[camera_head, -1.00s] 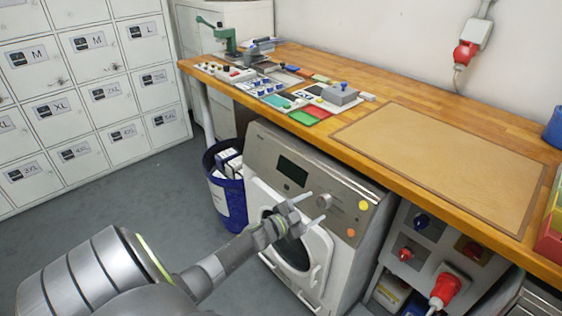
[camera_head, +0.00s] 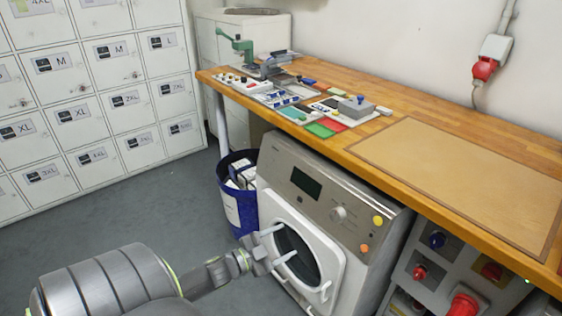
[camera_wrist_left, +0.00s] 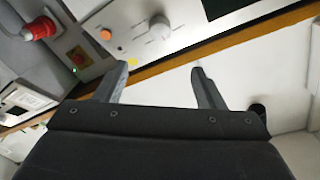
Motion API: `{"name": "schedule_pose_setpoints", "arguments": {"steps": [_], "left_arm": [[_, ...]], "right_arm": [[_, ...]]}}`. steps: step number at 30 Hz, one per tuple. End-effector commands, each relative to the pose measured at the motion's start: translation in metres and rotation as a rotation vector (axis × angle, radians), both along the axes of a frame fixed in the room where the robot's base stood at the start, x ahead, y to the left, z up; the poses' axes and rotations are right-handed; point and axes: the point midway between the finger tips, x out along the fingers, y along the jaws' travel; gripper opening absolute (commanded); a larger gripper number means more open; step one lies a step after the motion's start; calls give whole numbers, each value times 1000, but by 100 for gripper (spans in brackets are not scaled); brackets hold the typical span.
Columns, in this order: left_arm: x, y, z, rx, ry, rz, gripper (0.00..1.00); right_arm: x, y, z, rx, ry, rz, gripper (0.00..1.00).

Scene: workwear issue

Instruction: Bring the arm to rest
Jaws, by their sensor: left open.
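My left gripper (camera_head: 279,243) is open and empty in the head view, in front of the white door of the washing machine (camera_head: 362,213). Its two fingers point toward the round door, and I cannot tell how far apart they are. My left arm comes in from the lower left. In the left wrist view the two open fingers (camera_wrist_left: 163,78) have nothing between them, and the machine's panel with its knob (camera_wrist_left: 160,28) shows beyond. My right gripper is not in view.
A wooden bench (camera_head: 400,104) with a brown mat (camera_head: 460,175) runs above the machine. Small tools and coloured trays stand at its far end. A blue bin (camera_head: 240,213) is left of the machine. White lockers (camera_head: 95,85) stand at the left; grey floor between is free.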

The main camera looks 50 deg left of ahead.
Motion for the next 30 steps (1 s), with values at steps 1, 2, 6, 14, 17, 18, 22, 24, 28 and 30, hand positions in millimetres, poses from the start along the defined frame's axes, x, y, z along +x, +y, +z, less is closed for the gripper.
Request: {"name": "schedule_pose_setpoints", "arguments": {"steps": [1,2,6,14,17,18,22,24,28,30], "left_arm": [[0,0,0,0,0,0,63],[0,0,0,0,0,0,63],[0,0,0,0,0,0,63],[0,0,0,0,1,1,63],[-1,3,-8,-5,20,18,63],[-3,6,-16,-11,40,39,63],[-20,22,-74,-53,185,166,63],[-41,29,-120,-82,305,257,63],[-95,27,-206,-138,550,412,63],[-129,18,-246,-167,681,479,63]], "right_arm": [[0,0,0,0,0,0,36],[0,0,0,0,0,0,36],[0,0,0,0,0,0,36],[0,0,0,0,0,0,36],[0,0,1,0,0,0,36],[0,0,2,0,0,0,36],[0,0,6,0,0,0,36],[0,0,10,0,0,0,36],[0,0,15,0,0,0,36],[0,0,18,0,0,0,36]]}}
